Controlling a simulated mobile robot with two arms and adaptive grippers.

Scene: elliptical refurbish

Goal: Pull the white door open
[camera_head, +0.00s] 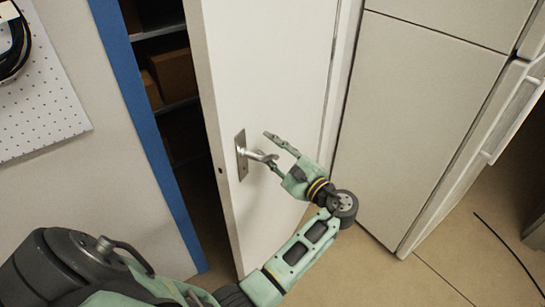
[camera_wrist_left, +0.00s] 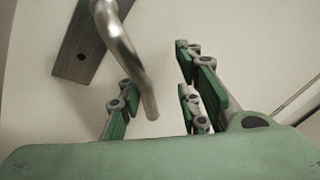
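The white door (camera_head: 270,70) stands ajar in the head view, with a dark gap along its left edge. Its metal lever handle (camera_head: 262,156) sits on a plate (camera_head: 241,155) near that edge. My left gripper (camera_head: 267,147) is at the handle, on the right side of the lever. In the left wrist view the curved lever (camera_wrist_left: 128,52) reaches down between the spread fingers of my left gripper (camera_wrist_left: 155,72). Clear space shows between the lever and the fingers, so the gripper looks open around it. My right gripper is out of view.
Behind the gap are shelves with brown boxes (camera_head: 174,74). A blue frame strip (camera_head: 150,130) borders the opening on the left. A pale cabinet (camera_head: 420,110) stands right of the door. Tan floor (camera_head: 430,285) is open at lower right, with a dark cable (camera_head: 510,250) on it.

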